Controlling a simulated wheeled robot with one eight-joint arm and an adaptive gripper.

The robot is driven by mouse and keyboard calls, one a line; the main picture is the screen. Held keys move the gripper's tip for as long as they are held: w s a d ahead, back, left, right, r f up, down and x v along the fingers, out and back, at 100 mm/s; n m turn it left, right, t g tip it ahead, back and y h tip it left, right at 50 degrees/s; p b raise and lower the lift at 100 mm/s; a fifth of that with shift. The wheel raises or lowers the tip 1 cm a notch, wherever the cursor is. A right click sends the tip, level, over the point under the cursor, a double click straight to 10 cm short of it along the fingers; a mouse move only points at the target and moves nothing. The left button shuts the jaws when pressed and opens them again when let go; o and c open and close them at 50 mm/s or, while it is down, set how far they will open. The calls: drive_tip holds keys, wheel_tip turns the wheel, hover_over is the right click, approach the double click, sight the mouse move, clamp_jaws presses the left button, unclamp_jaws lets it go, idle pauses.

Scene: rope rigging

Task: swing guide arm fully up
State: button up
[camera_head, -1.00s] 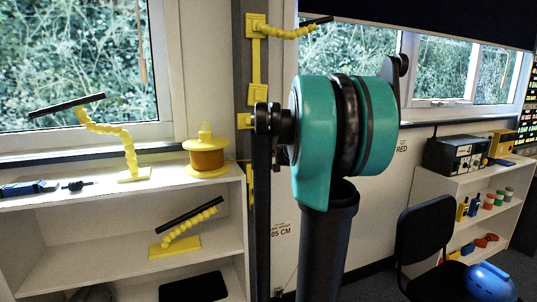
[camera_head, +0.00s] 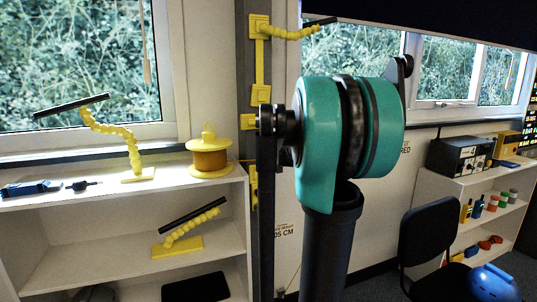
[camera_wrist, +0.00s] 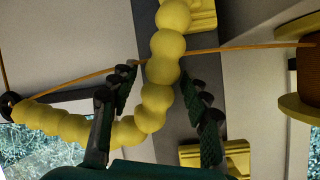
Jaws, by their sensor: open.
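A yellow beaded guide arm (camera_wrist: 157,97) curves through the wrist view from a yellow bracket (camera_wrist: 195,15) at the top to a black ring (camera_wrist: 10,103) at the left. My gripper (camera_wrist: 165,85) is open, with one dark finger on each side of the beads. I cannot tell whether either finger touches them. An orange line (camera_wrist: 235,47) runs from the spool (camera_wrist: 295,107) across the guide arm towards the ring. In the head view my own arm hides the gripper, and this guide arm cannot be made out there.
Another beaded arm (camera_head: 290,33) with a black tip projects from the wall post (camera_head: 241,70). Two beaded stands (camera_head: 128,145) (camera_head: 185,232) and the spool (camera_head: 208,160) are on the left white shelf (camera_head: 60,212). A black chair (camera_head: 428,235) stands at right.

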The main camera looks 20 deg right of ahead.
drive_tip(key=v, duration=1.2)
drive_tip(key=s+a+f+n+g+y, duration=0.15)
drive_tip(key=s+a+f, duration=0.25)
drive_tip(key=a+f, duration=0.5)
drive_tip(key=s+a+f+n+g, duration=0.1)
drive_tip(key=s+a+f+g, duration=0.1)
drive_tip(key=s+f, duration=0.9)
drive_tip(key=s+a+f+n+g+h, duration=0.1)
drive_tip(key=s+f+g, duration=0.4)
drive_tip(key=s+f, duration=0.6)
wheel_tip(320, 180, down, 6)
drive_tip(key=shift+s+a+r+n, duration=0.1)
drive_tip(key=shift+s+a+n, duration=0.3)
drive_tip(key=shift+a, duration=0.4)
